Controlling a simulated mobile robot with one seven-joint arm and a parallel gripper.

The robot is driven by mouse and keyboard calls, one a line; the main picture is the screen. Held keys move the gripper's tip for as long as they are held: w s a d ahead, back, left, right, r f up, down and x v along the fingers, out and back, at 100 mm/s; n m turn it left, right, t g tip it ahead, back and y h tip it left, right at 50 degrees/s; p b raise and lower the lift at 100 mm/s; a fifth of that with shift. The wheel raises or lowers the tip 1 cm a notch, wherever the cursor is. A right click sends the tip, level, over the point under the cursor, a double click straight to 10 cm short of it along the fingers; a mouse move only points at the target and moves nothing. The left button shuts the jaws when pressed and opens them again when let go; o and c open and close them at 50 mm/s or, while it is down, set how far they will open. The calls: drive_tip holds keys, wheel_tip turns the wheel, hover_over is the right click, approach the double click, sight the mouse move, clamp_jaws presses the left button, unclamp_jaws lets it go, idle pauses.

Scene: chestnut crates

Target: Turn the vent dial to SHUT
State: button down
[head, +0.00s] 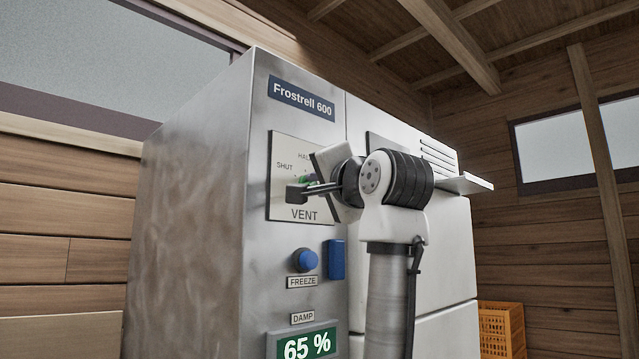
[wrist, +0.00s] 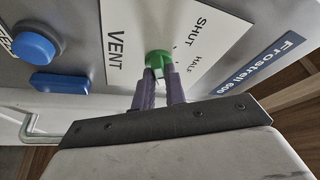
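The vent dial is a small green knob on a pale plate (head: 285,205) marked SHUT, HALF and VENT. In the head view my gripper (head: 306,188) covers most of the dial, and only a bit of green shows. In the wrist view the green dial (wrist: 157,59) sits at my fingertips (wrist: 159,74). The two fingers are close together, one on each side of the dial's grip, and look shut on it. SHUT is printed at the left of the plate, with HALF above and to its right. Which mark the dial points to is hidden.
Below the plate on the steel cabinet (head: 190,200) are a round blue FREEZE button (head: 305,260), a blue block (head: 337,259) and a DAMP display (head: 308,345) reading 65 %. An orange crate (head: 502,330) stands at the lower right.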

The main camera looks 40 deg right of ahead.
drive_tip(key=shift+n, duration=0.3)
drive_tip(key=n+t+y, duration=0.1)
drive_tip(key=n, duration=0.2)
drive_tip(key=n+t+y, duration=0.1)
drive_tip(key=n, duration=0.3)
drive_tip(key=shift+d+f+y, duration=0.2)
drive_tip(key=shift+y, duration=0.1)
drive_tip(key=n+y, duration=0.2)
drive_tip(key=n, duration=0.2)
drive_tip(key=n+y, duration=0.2)
drive_tip(key=n, duration=0.2)
drive_tip(key=shift+d+t, duration=0.15)
drive_tip(key=shift+t, duration=0.25)
drive_tip(key=n+y, duration=0.2)
drive_tip(key=n, duration=0.2)
drive_tip(key=n+g+y, duration=0.1)
drive_tip(key=n+y, duration=0.1)
drive_tip(key=n, duration=0.3)
drive_tip(key=shift+d+y, duration=0.15)
drive_tip(key=shift+y, duration=0.15)
drive_tip(key=n+g+y, duration=0.1)
drive_tip(key=n, duration=0.3)
drive_tip(key=n+g+y, duration=0.1)
drive_tip(key=n+g, duration=0.1)
drive_tip(key=n, duration=0.2)
drive_tip(key=shift+d+r, duration=0.15)
drive_tip(key=c, duration=1.4)
unclamp_jaws()
drive_tip(key=shift+c, duration=0.2)
